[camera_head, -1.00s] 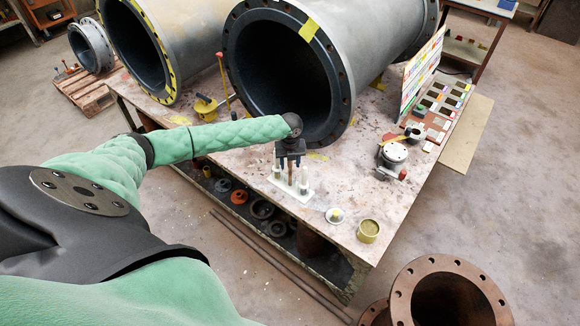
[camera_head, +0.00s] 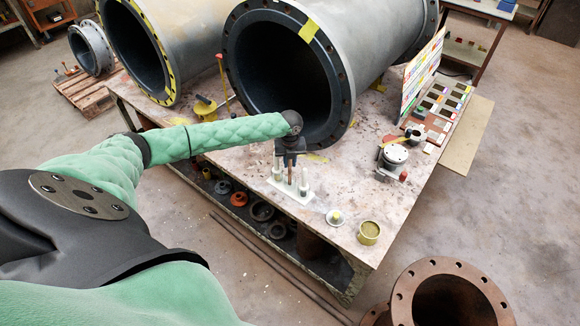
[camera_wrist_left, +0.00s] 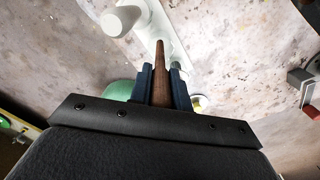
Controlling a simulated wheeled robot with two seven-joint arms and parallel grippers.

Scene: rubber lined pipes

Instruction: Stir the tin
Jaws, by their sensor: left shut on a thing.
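The tin (camera_head: 369,232) is a small open olive-yellow can near the front corner of the table, with a dull greenish content. My left gripper (camera_head: 291,162) is left of and behind the tin, pointing down over a white stand (camera_head: 303,198) with white uprights. It is shut on a brown stick (camera_wrist_left: 161,62), which shows between the dark blue fingers in the left wrist view. The stick points down at the stand; I cannot tell whether its lower end still sits in it. My right gripper is out of view.
A pale disc (camera_head: 334,217) with a yellow middle lies between stand and tin. A grey and red device (camera_head: 394,155) stands to the right. A large lined pipe (camera_head: 285,75) lies behind the gripper. The tabletop around the tin is mostly clear.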

